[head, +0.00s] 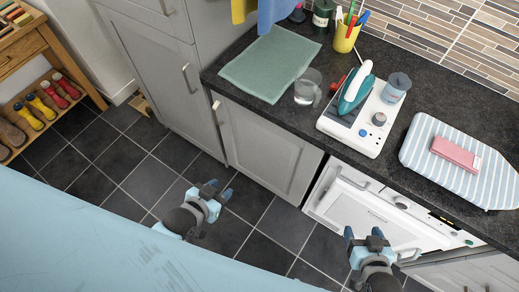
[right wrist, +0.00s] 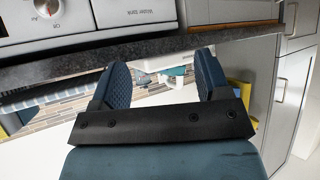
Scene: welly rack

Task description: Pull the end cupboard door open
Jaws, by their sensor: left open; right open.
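A grey base cupboard door (head: 268,148) is at the left end of the counter, shut, with a pale upright handle (head: 216,111) near its left edge. A tall grey cupboard door (head: 160,75) stands left of it, also shut, with its own handle (head: 185,78). Part of another grey cupboard front (head: 465,275) shows at the lower right. My left gripper (head: 218,190) is open and empty, over the floor in front of the base cupboard, apart from its handle. My right gripper (head: 363,235) is open and empty in front of the white appliance; its spread fingers show in the right wrist view (right wrist: 163,76).
The dark counter (head: 290,110) holds a green mat (head: 270,62), a glass (head: 307,88), an iron station (head: 360,125) and a striped ironing board (head: 450,175). A white appliance (head: 350,205) is under it. A boot rack (head: 25,105) stands left. The tiled floor (head: 110,165) is clear.

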